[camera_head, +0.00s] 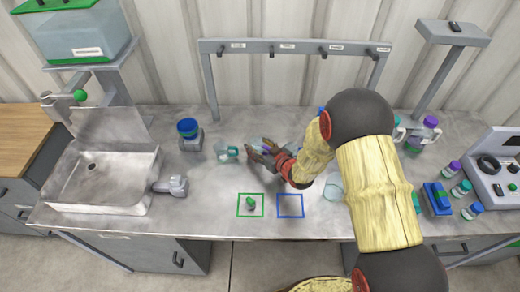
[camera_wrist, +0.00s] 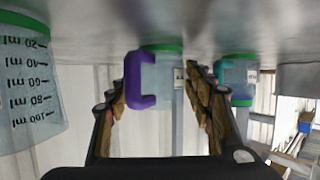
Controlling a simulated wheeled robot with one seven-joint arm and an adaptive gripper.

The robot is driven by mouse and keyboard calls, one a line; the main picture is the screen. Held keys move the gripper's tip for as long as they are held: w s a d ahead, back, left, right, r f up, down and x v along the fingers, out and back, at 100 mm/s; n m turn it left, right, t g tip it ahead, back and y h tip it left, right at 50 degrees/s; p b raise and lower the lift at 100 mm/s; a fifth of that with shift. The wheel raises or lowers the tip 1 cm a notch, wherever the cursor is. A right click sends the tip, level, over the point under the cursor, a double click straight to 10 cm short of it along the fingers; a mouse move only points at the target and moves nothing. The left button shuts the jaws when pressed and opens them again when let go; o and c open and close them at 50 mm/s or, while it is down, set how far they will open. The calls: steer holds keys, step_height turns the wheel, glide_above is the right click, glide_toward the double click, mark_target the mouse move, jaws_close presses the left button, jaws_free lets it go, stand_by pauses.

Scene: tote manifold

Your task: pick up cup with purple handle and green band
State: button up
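The cup with a purple handle and green band (camera_wrist: 168,92) appears upside down in the wrist view, ahead of my gripper and between the lines of its fingers. Its purple handle points left there. My gripper (camera_wrist: 160,88) is open, with one finger on each side of the cup's image; I see no clear contact. In the head view my gripper (camera_head: 264,152) is low over the middle of the bench and mostly hides this cup. A similar cup with a teal handle (camera_head: 229,152) stands just left of it; it also shows at right in the wrist view (camera_wrist: 238,80).
A graduated beaker (camera_wrist: 28,95) is at left in the wrist view. A blue-lidded jar (camera_head: 188,130) and a sink (camera_head: 100,175) are to the left. Green (camera_head: 240,213) and blue (camera_head: 290,213) outlined squares lie in front; a small green item is in the green one. A hook rack (camera_head: 212,85) stands behind.

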steer(key=c, duration=1)
steer(key=shift+c, duration=0.4)
